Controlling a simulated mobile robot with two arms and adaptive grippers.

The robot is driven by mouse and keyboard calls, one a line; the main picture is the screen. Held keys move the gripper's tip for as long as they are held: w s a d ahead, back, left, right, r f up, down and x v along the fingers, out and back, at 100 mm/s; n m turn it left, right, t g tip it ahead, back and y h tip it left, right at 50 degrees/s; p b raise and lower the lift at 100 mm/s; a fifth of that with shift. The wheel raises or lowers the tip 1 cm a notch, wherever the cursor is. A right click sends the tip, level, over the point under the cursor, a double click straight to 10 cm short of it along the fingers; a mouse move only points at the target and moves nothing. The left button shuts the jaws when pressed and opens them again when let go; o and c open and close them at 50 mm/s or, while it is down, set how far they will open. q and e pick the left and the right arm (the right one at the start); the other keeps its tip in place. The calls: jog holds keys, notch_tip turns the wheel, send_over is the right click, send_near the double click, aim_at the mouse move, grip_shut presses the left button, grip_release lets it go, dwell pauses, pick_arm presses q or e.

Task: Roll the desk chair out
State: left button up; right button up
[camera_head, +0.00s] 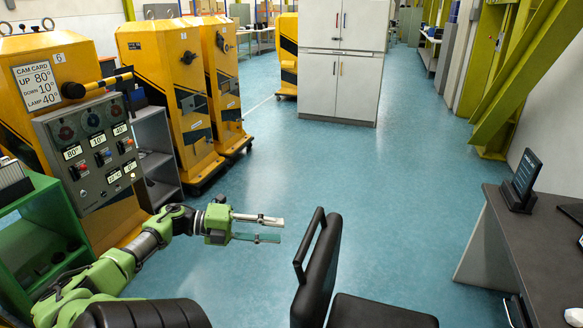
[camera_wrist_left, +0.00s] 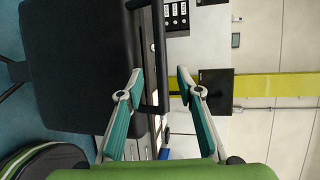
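The black desk chair (camera_head: 320,275) stands at the bottom centre of the head view, its seat (camera_head: 380,314) cut off by the lower edge. A black bar handle (camera_head: 308,246) sticks out on the left side of its backrest. My left gripper (camera_head: 279,230) is open and empty, just left of the handle and apart from it in the head view. In the left wrist view the chair (camera_wrist_left: 75,60) fills the left side, and the handle (camera_wrist_left: 161,45) lines up between the open fingers (camera_wrist_left: 160,82). My right gripper is not in view.
A dark desk (camera_head: 535,250) with a small screen (camera_head: 524,178) stands at the right. A yellow machine with a control panel (camera_head: 90,150) and a green shelf (camera_head: 35,235) are at the left. White cabinets (camera_head: 342,60) stand at the back. The blue floor (camera_head: 350,170) between is clear.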

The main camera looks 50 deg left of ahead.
pick_arm(q)
jog(key=shift+v, duration=1.2)
jog(key=s+a+f+n+t+y, duration=0.15)
jog(key=f+n+y, duration=0.35)
jog(key=f, duration=0.6)
jog(key=s+a+f+n+y, duration=0.15)
jog(key=f+n+y, duration=0.25)
jog(key=f+n, duration=0.5)
jog(key=s+d+f+n+g+y, duration=0.1)
jog(key=s+d+f+n+g, duration=0.15)
jog(key=f, duration=0.65)
jog(key=s+d+f+n+g+y, duration=0.1)
jog(key=s+d+f+n, duration=0.15)
jog(key=f, duration=0.75)
jog(key=s+d+f+n+g, duration=0.2)
jog(key=s+d+f+g, duration=0.3)
jog(key=s+d+f, duration=0.6)
jog(key=s+d+f+n+g+h, duration=0.1)
jog(key=s+d+f, duration=0.4)
jog(key=d, duration=0.5)
jog(key=s+d+f+n+g+h, duration=0.1)
jog(key=s+d+f+g, duration=0.3)
jog(key=d, duration=0.7)
jog(key=shift+s+f, duration=0.45)
jog(key=shift+s, duration=0.15)
